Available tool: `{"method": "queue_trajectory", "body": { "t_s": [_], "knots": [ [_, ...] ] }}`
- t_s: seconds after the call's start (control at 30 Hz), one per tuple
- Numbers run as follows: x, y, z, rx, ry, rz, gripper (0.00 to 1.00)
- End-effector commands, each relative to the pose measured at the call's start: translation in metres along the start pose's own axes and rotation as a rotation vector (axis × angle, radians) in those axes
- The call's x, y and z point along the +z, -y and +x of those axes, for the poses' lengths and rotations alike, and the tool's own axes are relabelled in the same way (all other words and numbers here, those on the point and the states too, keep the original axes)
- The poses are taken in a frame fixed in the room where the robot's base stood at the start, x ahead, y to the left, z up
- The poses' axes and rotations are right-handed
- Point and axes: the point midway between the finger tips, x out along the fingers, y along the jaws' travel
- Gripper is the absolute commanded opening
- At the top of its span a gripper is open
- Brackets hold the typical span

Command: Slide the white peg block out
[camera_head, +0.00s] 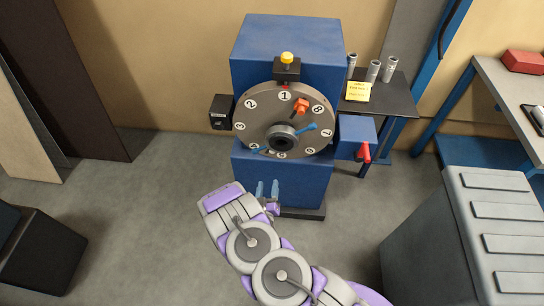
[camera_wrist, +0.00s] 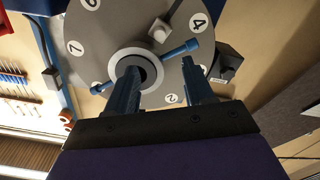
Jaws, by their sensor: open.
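A pale, whitish block (camera_wrist: 158,31) sits on the face of a grey numbered disc (camera_wrist: 185,78), just beyond the central hub (camera_wrist: 140,68) in the wrist view. I take it to be the white peg block; in the head view I cannot make it out clearly. The disc (camera_head: 256,118) is mounted upright on a blue machine (camera_head: 290,45). My gripper (camera_head: 267,188) is open and empty, below the disc in the head view. In the wrist view my gripper (camera_wrist: 162,88) has its two blue fingers apart, overlapping the disc and part of the hub.
An orange block (camera_head: 300,105) and blue rods (camera_head: 308,127) stand out from the disc. A red-handled blue box (camera_head: 357,137) is at its right, a black box (camera_head: 220,112) at its left.

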Motion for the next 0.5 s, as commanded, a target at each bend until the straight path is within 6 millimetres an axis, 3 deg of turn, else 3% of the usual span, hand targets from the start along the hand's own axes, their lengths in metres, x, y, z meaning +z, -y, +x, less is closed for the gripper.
{"method": "queue_trajectory", "body": {
  "t_s": [0.5],
  "knots": [
    [0.0,-0.002,0.084,0.005,-0.001,0.005,0.52]
  ]
}}
